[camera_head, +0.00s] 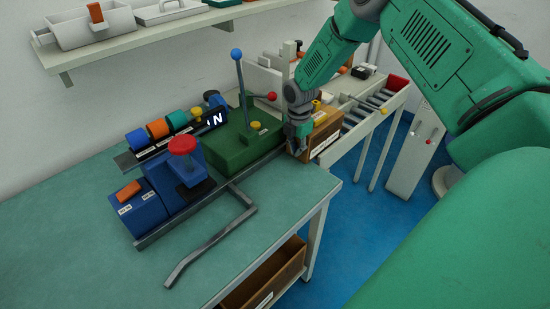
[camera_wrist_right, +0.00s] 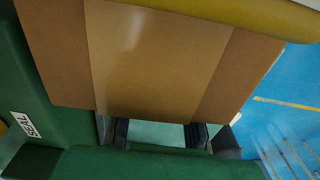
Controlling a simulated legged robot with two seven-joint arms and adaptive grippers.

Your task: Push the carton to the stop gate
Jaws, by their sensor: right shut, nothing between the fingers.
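The brown carton (camera_head: 325,130) sits at the right end of the bench, by the near end of the roller conveyor (camera_head: 352,118). In the right wrist view the carton (camera_wrist_right: 155,55) fills the upper middle, with a paler band down its face. My right gripper (camera_head: 298,150) is shut and empty, low at the carton's left side. In the wrist view its fingers (camera_wrist_right: 160,134) are close to the carton's lower edge; contact is unclear. A red block (camera_head: 398,82) stands at the conveyor's far end; I cannot tell if it is the stop gate. My left gripper is out of view.
A green press (camera_head: 240,140) with a blue-knobbed lever stands left of my right gripper. Blue units (camera_head: 185,170) and coloured rolls (camera_head: 160,128) are further left. A bent grey bar (camera_head: 215,240) crosses the bench front. A shelf (camera_head: 150,38) hangs on the wall.

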